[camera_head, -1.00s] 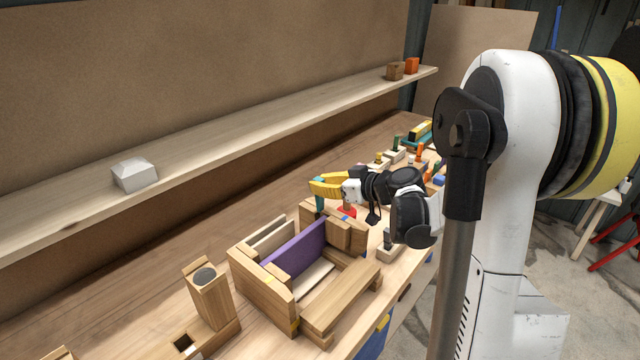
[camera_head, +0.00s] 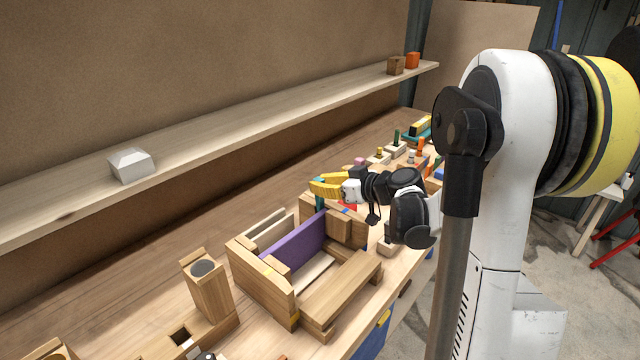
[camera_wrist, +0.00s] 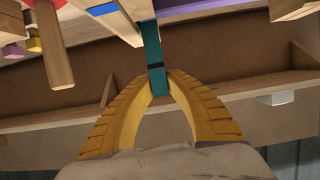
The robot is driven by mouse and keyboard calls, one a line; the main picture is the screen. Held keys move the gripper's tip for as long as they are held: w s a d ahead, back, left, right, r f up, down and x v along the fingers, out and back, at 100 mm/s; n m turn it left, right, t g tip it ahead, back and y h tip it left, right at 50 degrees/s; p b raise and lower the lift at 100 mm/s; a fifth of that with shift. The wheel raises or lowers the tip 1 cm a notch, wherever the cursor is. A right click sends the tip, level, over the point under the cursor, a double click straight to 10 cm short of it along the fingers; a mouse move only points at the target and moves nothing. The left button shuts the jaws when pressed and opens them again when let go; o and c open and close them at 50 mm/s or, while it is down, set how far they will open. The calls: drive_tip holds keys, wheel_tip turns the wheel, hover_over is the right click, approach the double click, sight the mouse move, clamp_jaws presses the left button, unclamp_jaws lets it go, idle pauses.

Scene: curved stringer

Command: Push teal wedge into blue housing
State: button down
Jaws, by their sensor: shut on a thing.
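My gripper (camera_head: 318,190), with yellow fingers, is at the far end of the wooden frame on the bench. In the wrist view the fingers (camera_wrist: 160,78) are shut on the teal wedge (camera_wrist: 151,42), a narrow teal piece with a dark band near the fingertips. The wedge's far end reaches up beside a pale wooden block. In the head view only a little of the teal wedge (camera_head: 319,201) shows below the fingers. A blue strip (camera_wrist: 102,8) marks wood beside the wedge; I cannot tell whether this is the blue housing. Contact between wedge and wood is unclear.
The wooden frame (camera_head: 262,284) holds a purple panel (camera_head: 296,240). A wooden post (camera_head: 207,290) stands at front left. Several small blocks and pegs crowd the bench's far end. A shelf (camera_head: 220,122) runs along the back wall, with a white block (camera_head: 131,164) on it.

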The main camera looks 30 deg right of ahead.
drive_tip(key=shift+f+b, duration=0.7)
drive_tip(key=shift+f, duration=0.2)
drive_tip(key=c, duration=1.3)
unclamp_jaws()
drive_tip(key=shift+c, duration=0.2)
drive_tip(key=v, duration=1.2)
